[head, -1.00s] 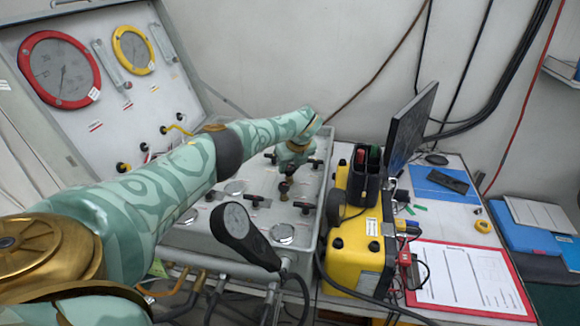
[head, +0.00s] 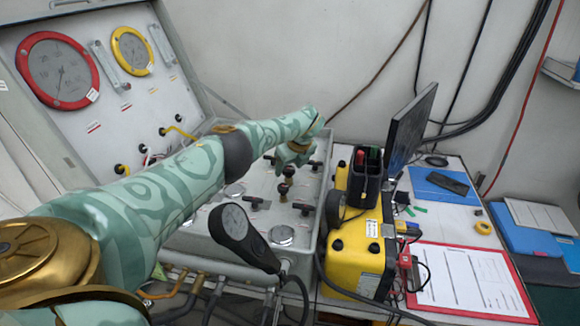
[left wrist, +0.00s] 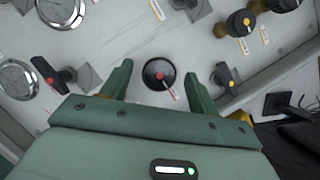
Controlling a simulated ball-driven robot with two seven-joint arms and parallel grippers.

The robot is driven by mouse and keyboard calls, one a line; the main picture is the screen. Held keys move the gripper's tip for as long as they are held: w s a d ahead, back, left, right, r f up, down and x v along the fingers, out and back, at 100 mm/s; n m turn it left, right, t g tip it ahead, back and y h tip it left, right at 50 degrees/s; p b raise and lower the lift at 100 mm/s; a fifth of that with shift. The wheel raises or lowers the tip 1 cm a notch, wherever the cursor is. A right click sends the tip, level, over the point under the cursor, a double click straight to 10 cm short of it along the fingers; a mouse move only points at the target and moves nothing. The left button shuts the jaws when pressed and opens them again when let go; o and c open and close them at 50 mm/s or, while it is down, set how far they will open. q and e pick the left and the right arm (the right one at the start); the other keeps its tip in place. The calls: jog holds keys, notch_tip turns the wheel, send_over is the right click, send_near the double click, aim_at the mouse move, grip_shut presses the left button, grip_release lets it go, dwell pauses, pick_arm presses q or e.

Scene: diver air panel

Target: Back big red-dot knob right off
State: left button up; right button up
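The big round black knob with a red dot (left wrist: 159,74) shows in the left wrist view, on the grey panel. My left gripper (left wrist: 158,70) is open, one finger on each side of this knob, with clear gaps to both. I cannot tell how far the fingertips are above the panel. In the head view my left gripper (head: 293,156) is over the back part of the panel (head: 235,240) and appears to hide this knob. My right gripper is not in view.
T-handles with a red dot (left wrist: 52,76) and a yellow dot (left wrist: 225,77) flank the knob. Yellow-dot knobs (left wrist: 240,21) stand nearby. A yellow case (head: 352,262) and a monitor (head: 411,125) are to the right.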

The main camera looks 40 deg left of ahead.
pick_arm(q)
jog(key=shift+d+r+p, duration=0.1)
jog(key=shift+r+p, duration=0.2)
jog(key=shift+r, duration=0.1)
jog(key=p+v, duration=0.3)
jog(key=v, duration=1.2)
jog(key=shift+r+p, duration=0.25)
jog(key=shift+p, duration=0.1)
jog(key=shift+s+d, duration=0.1)
